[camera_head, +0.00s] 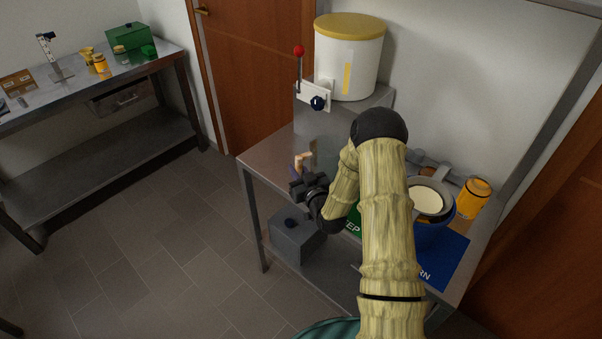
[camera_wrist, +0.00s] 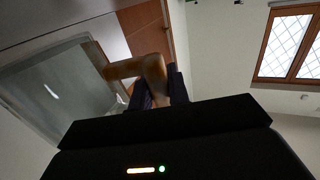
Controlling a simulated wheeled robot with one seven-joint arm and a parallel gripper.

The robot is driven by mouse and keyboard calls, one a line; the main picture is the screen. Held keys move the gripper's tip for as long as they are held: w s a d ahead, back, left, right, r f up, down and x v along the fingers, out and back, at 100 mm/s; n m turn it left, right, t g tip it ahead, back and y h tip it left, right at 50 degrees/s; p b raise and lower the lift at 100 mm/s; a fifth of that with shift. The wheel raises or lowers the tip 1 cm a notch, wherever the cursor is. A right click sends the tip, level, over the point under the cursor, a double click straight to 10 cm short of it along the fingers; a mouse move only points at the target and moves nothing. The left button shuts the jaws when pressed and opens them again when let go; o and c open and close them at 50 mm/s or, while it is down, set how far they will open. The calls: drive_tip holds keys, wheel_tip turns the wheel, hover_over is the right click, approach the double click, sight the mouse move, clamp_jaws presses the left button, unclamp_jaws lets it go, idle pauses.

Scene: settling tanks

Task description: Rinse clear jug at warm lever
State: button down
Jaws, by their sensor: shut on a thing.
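My gripper (camera_head: 303,184) is shut on a tan, bent handle (camera_head: 303,160), held above the left part of the steel table. In the wrist view the tan handle (camera_wrist: 152,72) sits between my dark fingers (camera_wrist: 160,92). A pale, see-through shape (camera_wrist: 60,90) beside it looks like the clear jug's body, but I cannot be sure. In the head view the clear body is barely visible. The white drum (camera_head: 348,60) with a yellow lid stands behind. On its front left are a raised lever with a red ball (camera_head: 299,50) and a dark blue knob (camera_head: 317,103).
The drum rests on a grey stand (camera_head: 372,97) on the table (camera_head: 268,153). At right are a blue bucket (camera_head: 435,232), an orange jar (camera_head: 473,197) and a blue mat (camera_head: 445,262). A green mat is partly hidden by my arm. A grey box (camera_head: 297,240) sits below.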

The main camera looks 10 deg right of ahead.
wheel_tip(320, 180, up, 27)
drive_tip(key=b, duration=0.2)
idle(0.7)
